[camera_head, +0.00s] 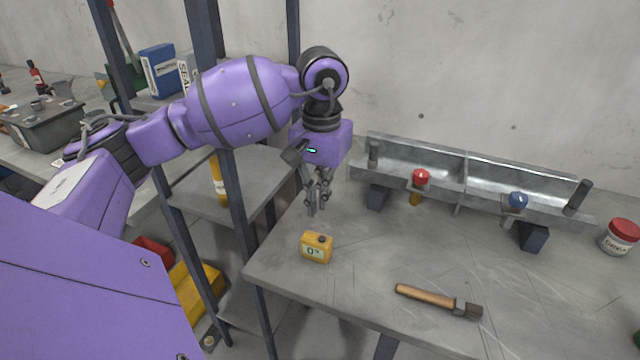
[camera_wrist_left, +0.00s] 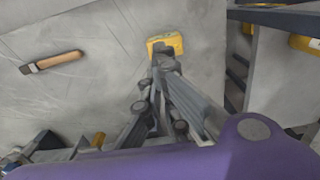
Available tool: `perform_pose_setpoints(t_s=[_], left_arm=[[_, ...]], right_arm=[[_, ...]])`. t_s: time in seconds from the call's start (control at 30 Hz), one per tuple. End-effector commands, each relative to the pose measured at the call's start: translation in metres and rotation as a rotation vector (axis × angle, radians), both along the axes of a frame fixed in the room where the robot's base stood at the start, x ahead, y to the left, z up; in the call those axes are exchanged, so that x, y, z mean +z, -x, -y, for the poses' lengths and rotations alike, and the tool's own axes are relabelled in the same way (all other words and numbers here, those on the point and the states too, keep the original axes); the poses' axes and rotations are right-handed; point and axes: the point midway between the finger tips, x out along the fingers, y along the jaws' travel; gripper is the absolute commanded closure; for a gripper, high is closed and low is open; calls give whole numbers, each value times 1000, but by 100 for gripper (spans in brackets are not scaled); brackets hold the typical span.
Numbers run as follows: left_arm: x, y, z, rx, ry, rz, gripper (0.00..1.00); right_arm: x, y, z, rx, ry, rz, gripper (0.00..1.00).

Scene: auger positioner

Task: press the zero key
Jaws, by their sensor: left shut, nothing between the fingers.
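A small yellow device (camera_head: 317,247) with a pale display reading 0 stands near the left edge of the workbench. A dark round key (camera_head: 321,239) sits on its top. My left gripper (camera_head: 317,212) is shut and empty, with its fingers pointing down above the bench, behind the yellow device in the head view. In the left wrist view the yellow device (camera_wrist_left: 165,43) lies just beyond the fingertips (camera_wrist_left: 163,62), which partly overlap its lower edge. Contact cannot be told. My right gripper is in neither view.
A metal trough (camera_head: 420,165) with a red knob (camera_head: 420,177) and a blue knob (camera_head: 517,200) stands at the back. A wooden-handled brush (camera_head: 432,299) lies in front. A red-lidded jar (camera_head: 620,237) is at right. Shelf posts (camera_head: 235,200) stand left of the bench.

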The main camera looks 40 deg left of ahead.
Motion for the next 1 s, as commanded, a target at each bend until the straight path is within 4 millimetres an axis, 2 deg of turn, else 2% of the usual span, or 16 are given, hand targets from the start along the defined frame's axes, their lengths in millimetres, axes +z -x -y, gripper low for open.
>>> perform_pose_setpoints(t_s=[0.2,0.4,0.6,1.0], left_arm=[[-46,1,0,1,3,-2,100],[-74,0,0,1,2,0,100],[-86,0,0,-1,0,1,100],[-92,0,-1,0,-2,-1,100]], right_arm=[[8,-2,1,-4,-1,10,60],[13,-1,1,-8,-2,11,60],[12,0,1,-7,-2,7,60],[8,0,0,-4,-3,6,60]])
